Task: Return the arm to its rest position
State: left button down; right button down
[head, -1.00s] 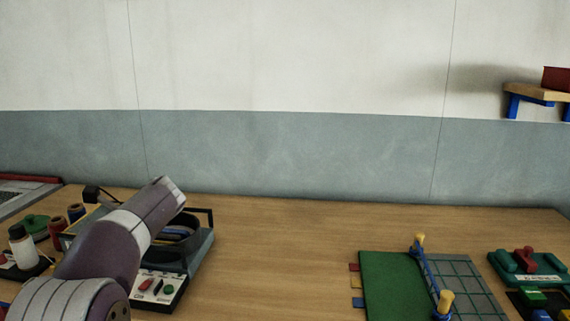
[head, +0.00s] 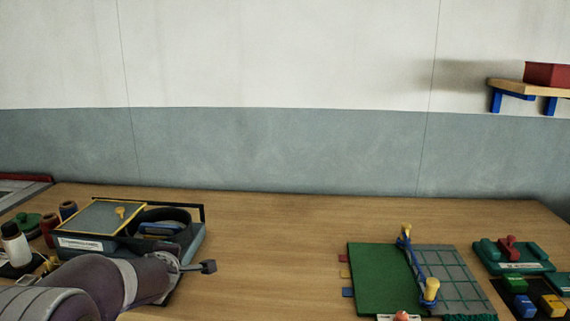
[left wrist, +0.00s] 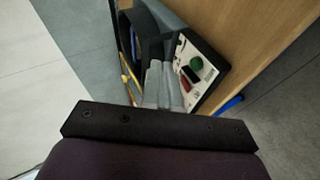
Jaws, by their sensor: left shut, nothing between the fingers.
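My left arm comes in from the lower left in the head view, low over the table. Its gripper (head: 207,267) points right and is shut and empty, in front of the grey box. In the left wrist view the closed fingers (left wrist: 163,85) show in front of a dark holder (left wrist: 150,45) and a white card with small coloured pieces (left wrist: 196,68). The arm hides most of that card in the head view. My right gripper is in neither view.
A grey box with a yellow-edged lid (head: 100,218) stands on the table (head: 270,240) at left, bottles and spools beside it. A green board (head: 378,278) with a net and yellow posts lies at right. Green and dark trays (head: 512,255) lie farther right. The table's middle is clear.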

pick_arm(q)
jog(key=s+d+f+m+g+h, duration=0.15)
jog(key=s+f+m+g, duration=0.35)
jog(key=s, duration=0.5)
jog(key=s+d+f+m+g+h, duration=0.1)
jog(key=s+d+f+m+g, duration=0.15)
jog(key=s+f+m, duration=0.6)
jog(key=s+d+f+m+g+h, duration=0.1)
jog(key=s+d+f+m+g, duration=0.3)
jog(key=s, duration=0.8)
notch_tip(320, 180, up, 16)
jog(key=w+t+p, duration=0.1)
jog(key=p, duration=1.2)
jog(key=shift+a+f+m+p, duration=0.15)
jog(key=shift+a+m+p, duration=0.2)
jog(key=shift+p, duration=0.05)
